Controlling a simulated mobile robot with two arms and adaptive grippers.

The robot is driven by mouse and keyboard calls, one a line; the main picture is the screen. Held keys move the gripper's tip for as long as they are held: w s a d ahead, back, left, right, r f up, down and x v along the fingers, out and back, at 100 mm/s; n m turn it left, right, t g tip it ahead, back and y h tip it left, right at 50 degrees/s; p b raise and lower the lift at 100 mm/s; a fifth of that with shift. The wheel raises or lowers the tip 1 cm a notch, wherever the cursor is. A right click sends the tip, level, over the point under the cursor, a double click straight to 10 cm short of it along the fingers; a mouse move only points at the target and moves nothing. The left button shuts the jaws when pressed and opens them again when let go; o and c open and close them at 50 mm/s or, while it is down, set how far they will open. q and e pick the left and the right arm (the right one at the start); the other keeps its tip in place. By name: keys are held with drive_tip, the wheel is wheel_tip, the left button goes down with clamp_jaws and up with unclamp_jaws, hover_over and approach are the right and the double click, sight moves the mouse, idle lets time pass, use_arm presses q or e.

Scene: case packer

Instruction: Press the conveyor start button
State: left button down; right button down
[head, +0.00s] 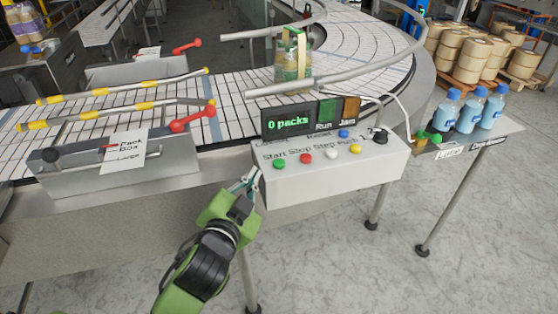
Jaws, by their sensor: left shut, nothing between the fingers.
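A white control box (330,181) is fixed at the front of the conveyor. A red button (305,158), a white button (330,153) and a yellow button (355,149) follow to the right. My left gripper (250,181) is shut and empty, at the left end of the box, left of and slightly below the green button. I cannot tell whether it touches the box. My right gripper is not in view.
A display (288,122) reading "0 packs" stands behind the buttons. The conveyor (365,50) carries a pack (291,62) behind it. Red-knobbed levers (193,119) are at left. Blue bottles (468,113) stand on a side table (427,154) at right. The floor in front is clear.

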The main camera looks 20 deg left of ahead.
use_arm(q)
drive_tip(key=d+r+m+t+h, duration=0.3)
drive_tip(key=d+r+m+h, duration=0.3)
drive_tip(key=r, duration=0.5)
drive_tip(key=d+r+m+t+h, duration=0.3)
drive_tip(key=d+r+m+h, duration=0.3)
drive_tip(key=r, duration=0.6)
drive_tip(key=s+d+r+m+g+h, duration=0.45)
drive_tip(key=d+m+g+h, duration=0.45)
drive_tip(key=m, duration=0.8)
drive_tip(key=s+d+f+m+g, duration=0.4)
drive_tip(key=d+f+m+g, duration=0.1)
drive_tip(key=m+g, duration=0.45)
drive_tip(key=m+t+y, duration=0.4)
drive_tip(key=t+y, duration=0.1)
drive_tip(key=y, duration=1.2)
hover_over(277, 163)
wheel_tip(277, 163, down, 9)
drive_tip(key=shift+f, duration=0.15)
drive_tip(key=shift+f, duration=0.15)
